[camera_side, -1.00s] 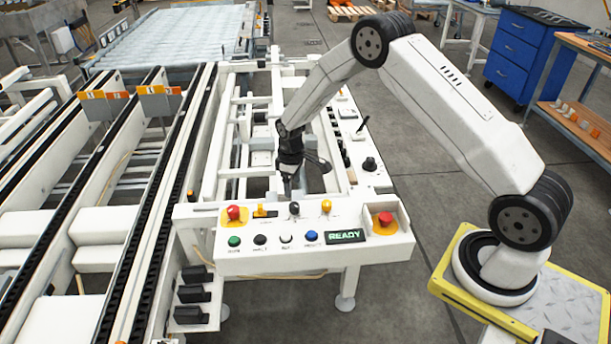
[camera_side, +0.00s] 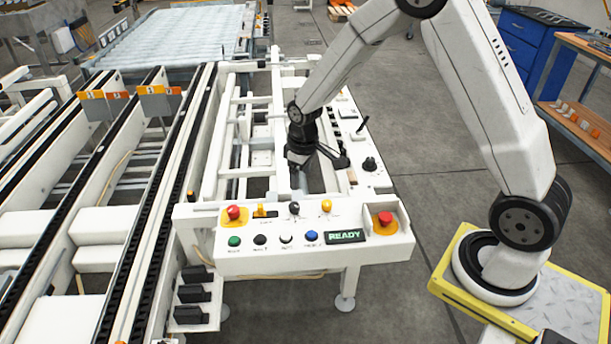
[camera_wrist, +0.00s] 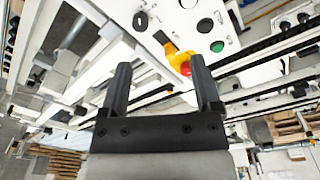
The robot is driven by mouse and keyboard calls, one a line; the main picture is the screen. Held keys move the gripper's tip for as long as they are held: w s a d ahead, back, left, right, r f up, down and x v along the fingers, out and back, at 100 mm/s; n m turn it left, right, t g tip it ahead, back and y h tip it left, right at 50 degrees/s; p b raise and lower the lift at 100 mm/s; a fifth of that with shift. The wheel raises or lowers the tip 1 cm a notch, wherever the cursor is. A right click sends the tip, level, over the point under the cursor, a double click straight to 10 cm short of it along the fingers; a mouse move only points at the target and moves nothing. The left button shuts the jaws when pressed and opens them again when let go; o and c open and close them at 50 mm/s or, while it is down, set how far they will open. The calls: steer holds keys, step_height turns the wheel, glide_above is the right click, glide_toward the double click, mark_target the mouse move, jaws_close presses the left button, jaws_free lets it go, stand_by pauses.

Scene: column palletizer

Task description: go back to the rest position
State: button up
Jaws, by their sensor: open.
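My gripper (camera_side: 299,172) is open and empty, pointing down above the white frame behind the control panel (camera_side: 240,264) in the side view. In the wrist view my gripper (camera_wrist: 160,80) shows two black fingers spread apart with nothing between them. Beyond the fingers lie a red button on a yellow base (camera_wrist: 184,64) and part of the white panel. Whether the fingertips touch anything below cannot be told. The green READY display (camera_side: 345,236) is lit on the panel's front.
A red stop button (camera_side: 385,219) sits at the panel's right end. Black-railed conveyor tracks (camera_side: 172,185) run along the left. A blue drawer cabinet (camera_side: 517,45) and a wooden-topped bench (camera_side: 583,125) stand at the back right. Grey floor is open between frame and bench.

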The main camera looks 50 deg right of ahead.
steer(key=s+a+r+m, duration=0.1)
steer(key=s+a+r, duration=0.1)
steer(key=s, duration=0.6)
steer(key=s+a+r+m+t, duration=0.1)
steer(key=s+a+r, duration=0.1)
steer(key=s+r, duration=0.3)
steer(key=s, duration=0.3)
steer(key=shift+s+a+m+t, duration=0.15)
steer(key=shift+a+m+t, duration=0.05)
steer(key=shift+m+t, duration=0.1)
